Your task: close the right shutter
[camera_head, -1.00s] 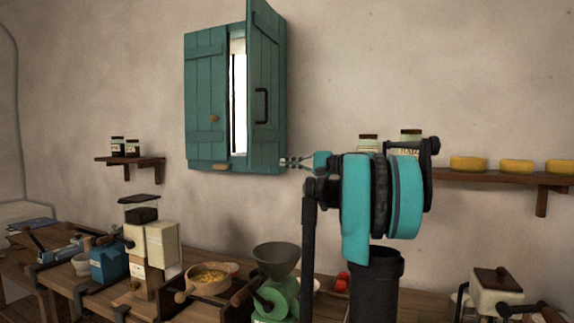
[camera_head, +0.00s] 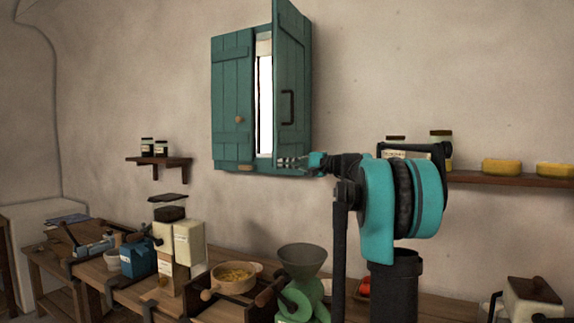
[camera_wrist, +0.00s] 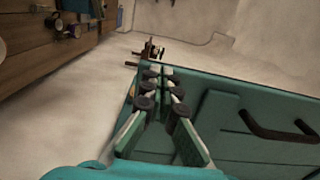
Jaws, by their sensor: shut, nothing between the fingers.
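The right shutter (camera_head: 297,75) is a teal plank panel that stands ajar, swung out from the window. A dark handle (camera_head: 288,107) is on its face. A bright gap shows between it and the left shutter (camera_head: 231,95), which looks shut. My gripper (camera_head: 281,162) is shut and empty, overlapping the right shutter's lower edge in the head view. In the wrist view, my gripper's fingers (camera_wrist: 157,72) lie alongside the right shutter (camera_wrist: 235,115), with the handle (camera_wrist: 275,130) to their right. I cannot tell whether they touch the shutter.
A small shelf with jars (camera_head: 158,162) is left of the window. The workbench below holds grinders, a bowl (camera_head: 233,280) and a green mill (camera_head: 303,285).

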